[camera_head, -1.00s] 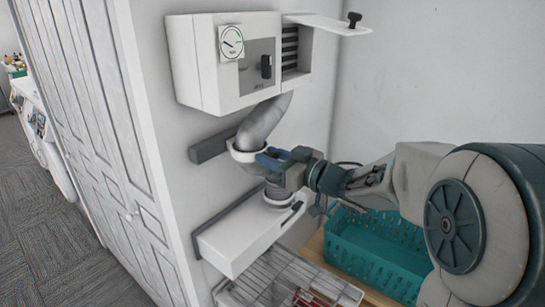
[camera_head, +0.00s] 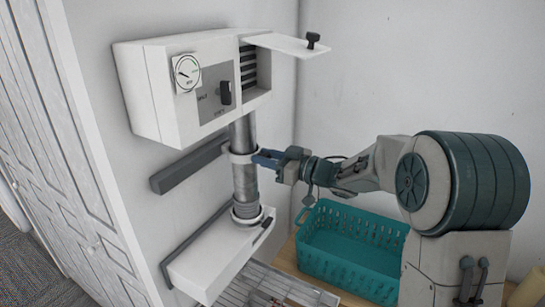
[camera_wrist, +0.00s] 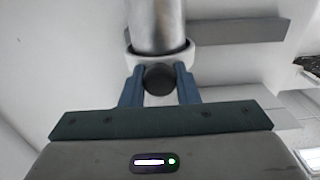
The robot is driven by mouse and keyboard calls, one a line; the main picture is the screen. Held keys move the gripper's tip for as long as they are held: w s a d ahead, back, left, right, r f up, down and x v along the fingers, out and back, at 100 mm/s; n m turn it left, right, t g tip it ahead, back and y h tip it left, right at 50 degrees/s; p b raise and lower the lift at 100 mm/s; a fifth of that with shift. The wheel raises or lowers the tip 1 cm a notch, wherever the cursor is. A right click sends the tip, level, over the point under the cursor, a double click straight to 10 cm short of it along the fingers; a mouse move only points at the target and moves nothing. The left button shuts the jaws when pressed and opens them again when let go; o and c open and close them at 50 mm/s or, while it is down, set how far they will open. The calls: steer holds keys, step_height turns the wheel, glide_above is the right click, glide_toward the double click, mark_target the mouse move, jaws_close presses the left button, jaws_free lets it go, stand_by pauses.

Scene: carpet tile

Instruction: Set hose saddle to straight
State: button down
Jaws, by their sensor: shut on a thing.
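The hose saddle (camera_head: 243,157) is a white ring around the grey hose (camera_head: 244,185), at the right end of a dark wall rail (camera_head: 188,168). The hose runs nearly straight and upright from the upper white unit to the lower white box. My gripper (camera_head: 264,159) reaches the saddle from the right. In the wrist view the saddle (camera_wrist: 188,56) circles the hose (camera_wrist: 158,25), and my gripper's blue fingers (camera_wrist: 159,88) stand either side of its dark round knob (camera_wrist: 159,78), shut on it. The saddle's far side is hidden.
The upper white unit (camera_head: 160,85) has a gauge, a dark switch and an open flap (camera_head: 285,45) above my arm. The lower white box (camera_head: 205,268) sits below the hose. A teal basket (camera_head: 350,250) and wire rack (camera_head: 265,290) lie below. A wall corner stands behind.

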steer(key=shift+w+d+r, duration=0.1)
steer(key=shift+w, duration=0.05)
steer(key=c, duration=1.2)
jaws_free()
steer(key=shift+w, duration=0.15)
steer(key=shift+o, duration=0.2)
steer(key=b+v, duration=0.2)
steer(key=v, duration=1.2)
steer(key=shift+b, duration=0.3)
